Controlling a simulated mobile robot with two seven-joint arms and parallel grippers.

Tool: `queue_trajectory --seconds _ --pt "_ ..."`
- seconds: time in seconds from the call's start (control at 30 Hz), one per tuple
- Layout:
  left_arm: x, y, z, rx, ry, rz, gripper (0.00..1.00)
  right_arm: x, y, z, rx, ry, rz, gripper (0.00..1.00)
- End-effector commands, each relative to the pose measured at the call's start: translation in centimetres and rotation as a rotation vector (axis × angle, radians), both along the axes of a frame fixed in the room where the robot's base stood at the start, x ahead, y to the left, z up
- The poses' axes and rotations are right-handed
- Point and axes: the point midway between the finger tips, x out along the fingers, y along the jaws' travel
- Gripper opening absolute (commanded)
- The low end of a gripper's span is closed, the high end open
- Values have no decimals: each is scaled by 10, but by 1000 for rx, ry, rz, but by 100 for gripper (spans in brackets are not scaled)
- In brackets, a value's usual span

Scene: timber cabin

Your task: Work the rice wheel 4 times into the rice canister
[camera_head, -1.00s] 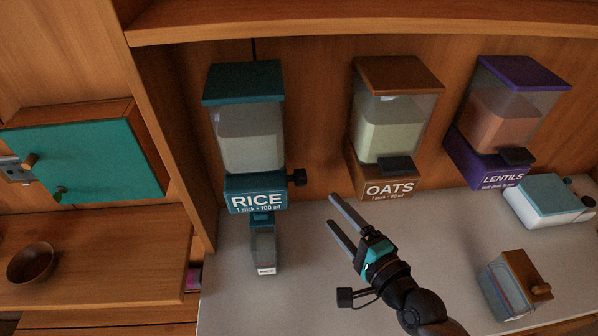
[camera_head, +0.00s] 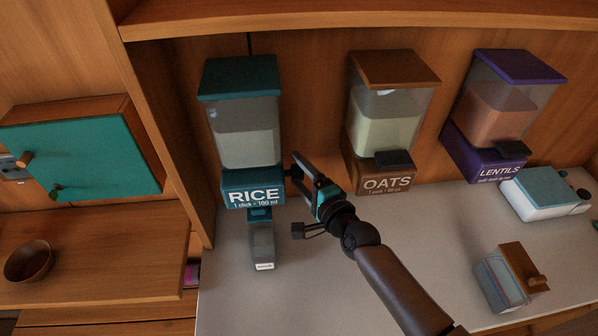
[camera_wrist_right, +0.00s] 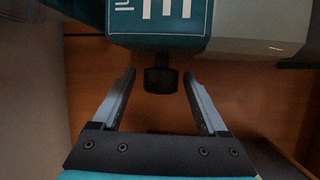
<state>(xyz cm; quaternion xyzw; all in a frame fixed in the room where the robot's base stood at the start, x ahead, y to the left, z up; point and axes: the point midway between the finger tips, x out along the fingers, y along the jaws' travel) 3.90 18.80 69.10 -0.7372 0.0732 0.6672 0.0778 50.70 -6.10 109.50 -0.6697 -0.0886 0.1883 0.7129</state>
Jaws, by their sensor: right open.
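The rice dispenser (camera_head: 239,130) with its teal lid and teal RICE base is mounted on the wooden back panel at the left. Its dark wheel (camera_wrist_right: 161,79) sticks out from the side of the base and shows between my finger tips in the right wrist view. My right gripper (camera_head: 297,172) is open, with a finger on either side of the wheel; I cannot tell whether they touch it. The wheel is mostly hidden by the gripper in the head view. A clear canister (camera_head: 262,245) with a white label stands under the rice spout. My left gripper is not in view.
An oats dispenser (camera_head: 385,130) and a purple lentils dispenser (camera_head: 500,110) hang to the right. A teal-topped white device (camera_head: 545,190) and a wooden-lidded jar (camera_head: 508,280) stand on the grey counter (camera_head: 430,230). A wooden bowl (camera_head: 29,262) sits at the left.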

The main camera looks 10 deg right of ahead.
Motion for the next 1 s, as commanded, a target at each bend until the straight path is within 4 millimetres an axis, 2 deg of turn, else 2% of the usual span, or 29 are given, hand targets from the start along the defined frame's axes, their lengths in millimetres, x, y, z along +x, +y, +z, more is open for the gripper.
queue_trajectory --seconds 0.37,1.0 --pt "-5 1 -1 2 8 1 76 3 2 0 0 -1 0 75" --pt "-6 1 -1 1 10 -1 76 3 1 0 0 -1 0 3"
